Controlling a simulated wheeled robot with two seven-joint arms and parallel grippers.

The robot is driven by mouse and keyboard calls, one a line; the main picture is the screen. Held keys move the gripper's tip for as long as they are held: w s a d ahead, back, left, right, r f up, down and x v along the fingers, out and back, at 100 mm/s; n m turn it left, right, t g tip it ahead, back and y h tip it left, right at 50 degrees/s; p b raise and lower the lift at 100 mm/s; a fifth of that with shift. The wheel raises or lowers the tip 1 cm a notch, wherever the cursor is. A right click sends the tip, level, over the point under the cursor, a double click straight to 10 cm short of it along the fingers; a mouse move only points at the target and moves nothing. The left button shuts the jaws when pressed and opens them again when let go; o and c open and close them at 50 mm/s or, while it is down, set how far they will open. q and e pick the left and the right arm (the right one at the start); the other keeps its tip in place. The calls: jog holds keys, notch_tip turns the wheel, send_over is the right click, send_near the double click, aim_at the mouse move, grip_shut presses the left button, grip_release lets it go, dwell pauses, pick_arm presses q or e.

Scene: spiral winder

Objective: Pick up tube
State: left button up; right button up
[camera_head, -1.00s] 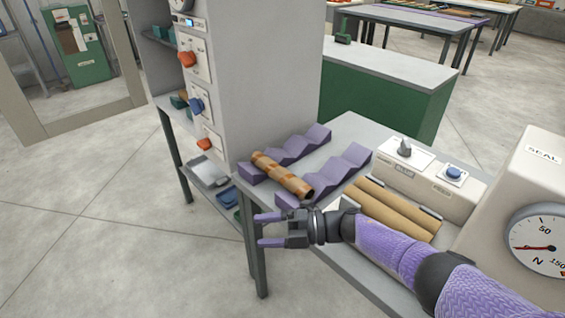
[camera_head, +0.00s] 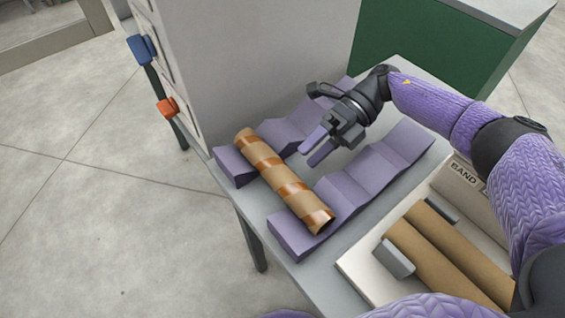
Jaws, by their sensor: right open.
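The tube (camera_head: 284,180) is brown cardboard with a darker spiral stripe. It lies across the front notches of two purple wavy racks, the left rack (camera_head: 232,167) and the right rack (camera_head: 341,193). My right gripper (camera_head: 312,150) is open and empty, above the gap between the racks, behind and to the right of the tube and apart from it. Its purple fingertips point down and left toward the tube. My left gripper does not show in the view.
Plain brown rollers (camera_head: 432,268) lie side by side in a pale machine bed to the right. A grey cabinet (camera_head: 255,65) with blue and orange knobs stands behind left. The grey tabletop (camera_head: 266,217) ends at the front left, with open floor beyond.

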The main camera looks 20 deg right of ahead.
aim_at(289, 172)
jog(key=x, duration=0.6)
jog(key=shift+w+f, duration=0.1)
jog(key=shift+w, duration=0.05)
jog(key=c, duration=0.9)
jog(key=shift+c, duration=0.2)
